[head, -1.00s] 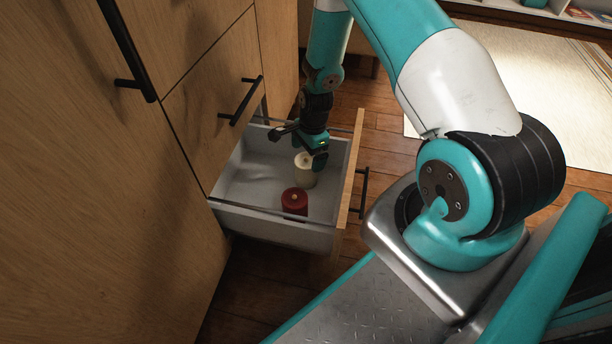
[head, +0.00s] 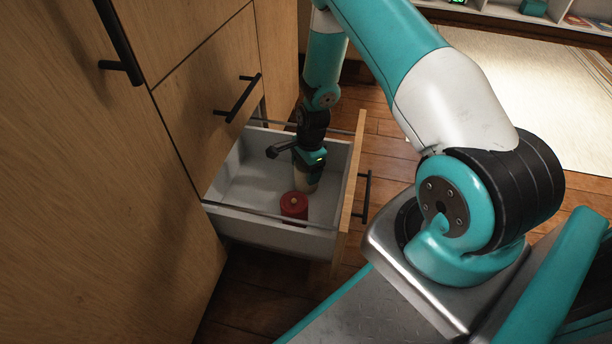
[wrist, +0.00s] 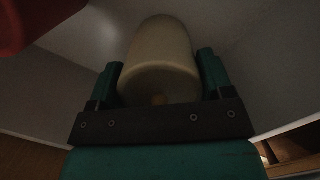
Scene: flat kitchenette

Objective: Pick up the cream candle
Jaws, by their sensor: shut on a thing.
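The cream candle (wrist: 160,58) stands between the two fingers of my gripper (wrist: 160,85) in the wrist view. My gripper is shut on it. In the head view my gripper (head: 310,168) reaches down into the open drawer (head: 262,215), and only part of the cream candle (head: 304,183) shows below it. I cannot tell whether the candle touches the drawer floor. The gripper hides its upper part.
A red candle (head: 294,207) stands in the drawer close to the cream one, nearer the front of the picture. Its edge fills the wrist view's upper left corner (wrist: 22,22). The drawer's walls and wooden front (head: 350,190) surround my gripper. The drawer's left part is clear.

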